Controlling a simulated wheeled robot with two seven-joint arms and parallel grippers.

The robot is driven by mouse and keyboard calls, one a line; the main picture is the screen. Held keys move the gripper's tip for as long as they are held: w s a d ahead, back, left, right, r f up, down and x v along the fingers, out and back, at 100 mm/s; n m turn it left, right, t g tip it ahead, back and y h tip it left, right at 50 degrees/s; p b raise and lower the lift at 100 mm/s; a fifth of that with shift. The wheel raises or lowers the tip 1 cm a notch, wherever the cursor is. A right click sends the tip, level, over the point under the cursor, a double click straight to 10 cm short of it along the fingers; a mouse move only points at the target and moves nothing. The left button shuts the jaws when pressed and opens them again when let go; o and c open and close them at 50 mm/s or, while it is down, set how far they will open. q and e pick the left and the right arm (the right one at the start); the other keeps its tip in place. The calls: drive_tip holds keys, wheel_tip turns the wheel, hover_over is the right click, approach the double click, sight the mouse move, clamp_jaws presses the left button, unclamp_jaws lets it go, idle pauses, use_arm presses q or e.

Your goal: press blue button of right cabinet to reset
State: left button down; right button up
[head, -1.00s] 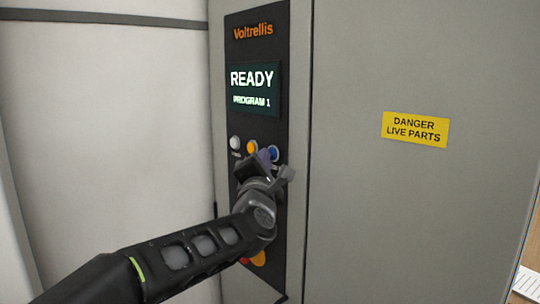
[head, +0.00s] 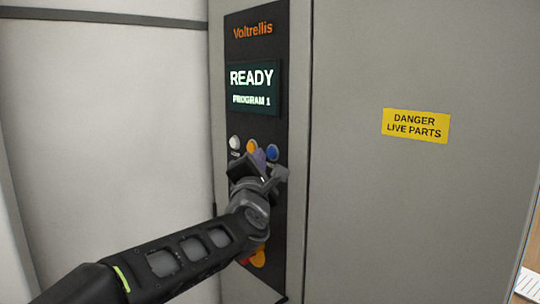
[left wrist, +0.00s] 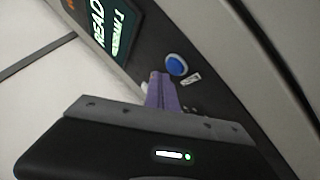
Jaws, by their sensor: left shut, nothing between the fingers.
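The blue button (head: 272,152) is on the black control panel (head: 257,18) of the grey cabinet (head: 390,220), at the right end of a row with a white and an orange-yellow button. It also shows in the left wrist view (left wrist: 176,64), with a small white label beside it. My left gripper (head: 260,156) is in front of the panel, just below and left of the blue button. Its purple fingertips (left wrist: 162,90) are shut and empty, and appear apart from the button. My right gripper is not in view.
The panel's screen (head: 253,89) reads READY, PROGRAM 1. A white button (head: 234,142) and an orange-yellow button (head: 252,146) sit left of the blue one. A red and yellow control (head: 257,258) is low on the panel, partly hidden by my arm. A yellow danger label (head: 415,125) is on the door.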

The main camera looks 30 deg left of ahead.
use_arm(q)
drive_tip(key=s+b, duration=0.1)
drive_tip(key=s+a+b, duration=0.1)
drive_tip(key=s, duration=0.1)
drive_tip(key=s+b, duration=0.1)
drive_tip(key=shift+s+a, duration=0.25)
drive_tip(key=shift+s, duration=0.15)
idle(0.8)
